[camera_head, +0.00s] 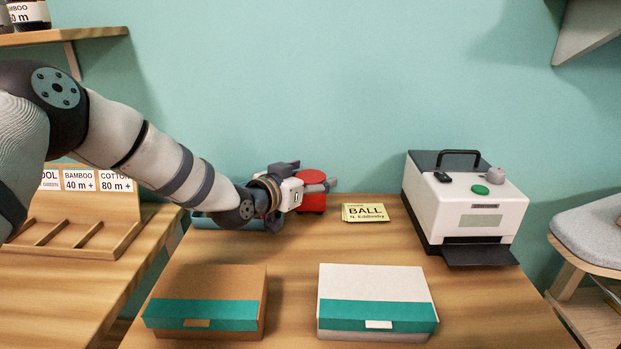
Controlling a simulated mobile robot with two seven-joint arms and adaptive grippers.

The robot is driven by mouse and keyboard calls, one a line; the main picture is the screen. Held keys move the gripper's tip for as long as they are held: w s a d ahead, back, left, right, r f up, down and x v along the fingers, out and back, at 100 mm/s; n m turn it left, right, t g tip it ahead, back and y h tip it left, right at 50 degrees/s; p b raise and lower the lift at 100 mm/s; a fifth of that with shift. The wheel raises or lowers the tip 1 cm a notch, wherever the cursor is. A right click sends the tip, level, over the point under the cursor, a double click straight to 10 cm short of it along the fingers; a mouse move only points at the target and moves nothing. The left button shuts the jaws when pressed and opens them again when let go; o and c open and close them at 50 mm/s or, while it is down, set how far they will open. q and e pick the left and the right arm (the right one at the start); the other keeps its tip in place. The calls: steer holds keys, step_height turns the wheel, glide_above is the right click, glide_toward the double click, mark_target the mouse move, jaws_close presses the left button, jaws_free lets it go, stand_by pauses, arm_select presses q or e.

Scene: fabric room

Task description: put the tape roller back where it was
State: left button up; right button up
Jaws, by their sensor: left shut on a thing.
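The red tape roller (312,203) is at the back of the middle table, near the wall. My left gripper (318,184) reaches in from the left and is shut on it. The gripper's fingers hide part of the roller. I cannot tell whether the roller's underside touches the table. My right gripper is not in view.
A white and black printer (470,207) stands at the back right. A brown box (206,285) and a white box (374,285) lie in front. A teal thing (205,221) is partly hidden under my arm. A wooden rack (118,222) stands left.

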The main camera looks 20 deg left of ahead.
arm_select(q)
steer(key=shift+f, duration=0.15)
steer(key=o, duration=1.3)
steer(key=p+v, duration=0.2)
steer(key=v, duration=1)
steer(key=shift+r+p, duration=0.2)
steer(key=shift+p, duration=0.1)
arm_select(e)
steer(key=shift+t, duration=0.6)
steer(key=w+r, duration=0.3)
